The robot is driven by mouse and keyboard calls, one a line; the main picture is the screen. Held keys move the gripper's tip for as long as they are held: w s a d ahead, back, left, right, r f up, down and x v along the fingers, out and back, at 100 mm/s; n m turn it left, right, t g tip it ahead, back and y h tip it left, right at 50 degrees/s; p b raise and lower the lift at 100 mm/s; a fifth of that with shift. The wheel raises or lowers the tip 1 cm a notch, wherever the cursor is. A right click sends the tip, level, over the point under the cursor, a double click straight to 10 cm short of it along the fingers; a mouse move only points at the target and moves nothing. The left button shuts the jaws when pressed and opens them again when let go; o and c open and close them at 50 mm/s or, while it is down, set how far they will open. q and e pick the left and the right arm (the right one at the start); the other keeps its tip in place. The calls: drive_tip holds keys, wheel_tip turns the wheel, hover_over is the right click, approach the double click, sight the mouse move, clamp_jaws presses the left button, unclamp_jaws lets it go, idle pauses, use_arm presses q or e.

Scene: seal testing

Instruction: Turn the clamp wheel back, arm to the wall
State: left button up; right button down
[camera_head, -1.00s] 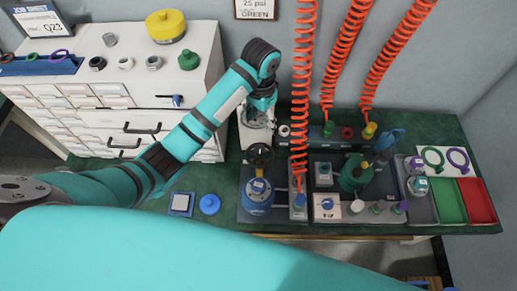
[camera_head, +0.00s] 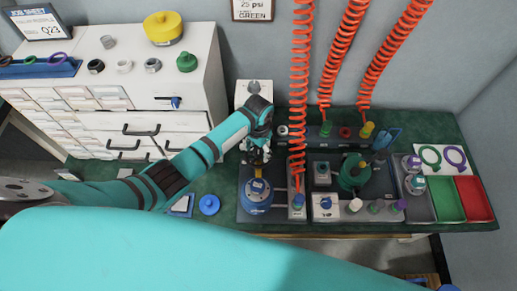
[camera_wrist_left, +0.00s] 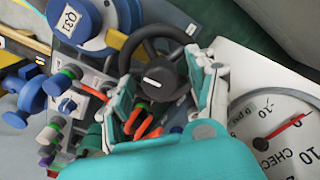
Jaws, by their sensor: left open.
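The black clamp wheel (camera_wrist_left: 157,76), with a white mark on its hub, shows in the left wrist view. My left gripper (camera_wrist_left: 168,98) is open, with one finger on each side of the wheel; I cannot tell whether they touch it. In the head view my left gripper (camera_head: 257,156) is over the wheel and hides most of it. The yellow clamp arm (camera_head: 257,186) lies over the blue round fixture (camera_head: 257,205); both also show at the upper left of the wrist view. My right gripper is not in view.
A white gauge (camera_wrist_left: 280,128) is close to the right finger. Orange coiled hoses (camera_head: 299,90) hang just right of my left gripper. A green valve body (camera_head: 354,174) and red and green trays (camera_head: 475,198) are further right. A blue cap (camera_head: 209,204) lies left of the fixture.

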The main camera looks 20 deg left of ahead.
use_arm(q)
clamp_jaws()
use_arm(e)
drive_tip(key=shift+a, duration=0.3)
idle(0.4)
